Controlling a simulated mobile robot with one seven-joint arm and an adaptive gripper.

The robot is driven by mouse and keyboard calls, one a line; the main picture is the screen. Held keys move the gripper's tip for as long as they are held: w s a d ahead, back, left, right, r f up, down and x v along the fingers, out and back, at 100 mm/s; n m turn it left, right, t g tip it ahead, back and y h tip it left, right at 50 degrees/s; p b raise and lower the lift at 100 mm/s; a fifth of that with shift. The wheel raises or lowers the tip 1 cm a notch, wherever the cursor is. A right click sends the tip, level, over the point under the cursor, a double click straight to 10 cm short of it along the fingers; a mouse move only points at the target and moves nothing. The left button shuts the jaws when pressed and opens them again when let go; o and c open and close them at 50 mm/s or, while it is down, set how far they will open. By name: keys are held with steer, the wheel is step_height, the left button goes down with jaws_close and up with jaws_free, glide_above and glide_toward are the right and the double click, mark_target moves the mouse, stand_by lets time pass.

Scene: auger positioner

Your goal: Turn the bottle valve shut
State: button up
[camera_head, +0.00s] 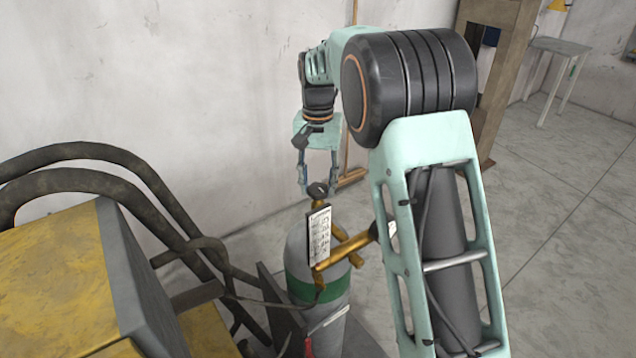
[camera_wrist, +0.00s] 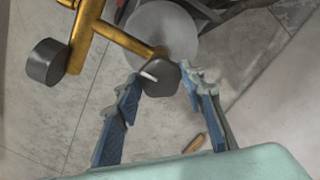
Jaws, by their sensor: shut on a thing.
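The grey gas bottle (camera_head: 299,251) with a green band (camera_head: 318,291) stands upright below my arm in the head view. Brass fittings (camera_head: 345,247) and a white label tag (camera_head: 319,237) are at its top. The dark valve knob (camera_head: 318,189) sits on the upper brass stem. My gripper (camera_head: 319,180) points down at it from above. In the wrist view the dark faceted knob (camera_wrist: 158,79), with a pale mark, is between the two blue-padded fingertips of my gripper (camera_wrist: 163,82). The gripper is shut on this knob. The bottle's round top (camera_wrist: 165,28) lies behind it.
A yellow and grey machine (camera_head: 60,275) with thick dark hoses (camera_head: 130,160) stands left of the bottle. A wall is close behind. A second dark knob-like end (camera_wrist: 47,62) sits on the brass fitting. Open floor (camera_head: 560,240) lies to the right.

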mark_target(318, 187)
stand_by(0.4)
steer(key=o, duration=1.1)
steer(key=shift+o, duration=0.2)
step_height(318, 187, up, 12)
